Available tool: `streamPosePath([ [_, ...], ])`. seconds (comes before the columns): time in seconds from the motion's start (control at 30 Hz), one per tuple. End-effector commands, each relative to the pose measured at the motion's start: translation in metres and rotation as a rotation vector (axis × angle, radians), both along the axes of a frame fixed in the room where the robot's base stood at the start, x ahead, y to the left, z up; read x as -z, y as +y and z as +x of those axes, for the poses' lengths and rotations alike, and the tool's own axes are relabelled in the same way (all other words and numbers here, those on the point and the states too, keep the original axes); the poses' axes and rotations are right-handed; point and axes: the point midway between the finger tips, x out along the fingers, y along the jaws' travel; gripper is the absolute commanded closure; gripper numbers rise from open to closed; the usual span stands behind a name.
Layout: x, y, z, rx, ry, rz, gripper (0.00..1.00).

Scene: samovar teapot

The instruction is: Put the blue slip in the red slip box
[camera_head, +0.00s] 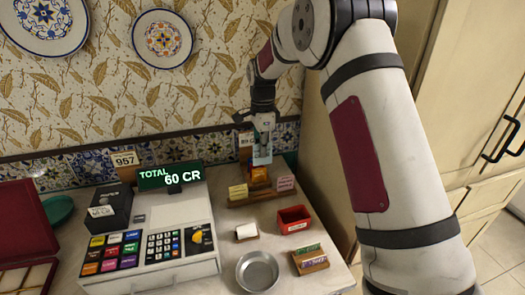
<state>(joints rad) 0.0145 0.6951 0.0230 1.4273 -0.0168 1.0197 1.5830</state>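My gripper (264,128) points down above the back of the counter. A pale blue slip (262,152) hangs upright at its fingertips, and the gripper looks shut on it. The slip is above a wooden slip rack (240,202) and clear of the red slip box. The red slip box (294,219) is a small open-topped box with a white label on its front. It stands on the counter to the right of the slip and nearer to the camera.
The rack holds a yellow slip (238,191), a pink slip (285,184) and an orange item (260,175). A metal dish (257,272), a white roll (246,231) and a wooden holder (310,260) stand in front. A cash register (160,245) fills the left.

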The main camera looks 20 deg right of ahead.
Motion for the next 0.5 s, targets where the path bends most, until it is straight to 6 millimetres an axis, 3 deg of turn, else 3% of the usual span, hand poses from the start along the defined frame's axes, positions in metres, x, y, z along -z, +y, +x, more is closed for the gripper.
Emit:
streamPosePath([
  [0.17, 0.001, -0.003, -0.004, 0.002, 0.001, 0.0, 1.0],
  [0.27, 0.003, -0.013, -0.018, 0.006, 0.001, 0.0, 1.0],
  [0.5, 0.017, -0.043, -0.079, 0.01, 0.003, 0.001, 1.0],
])
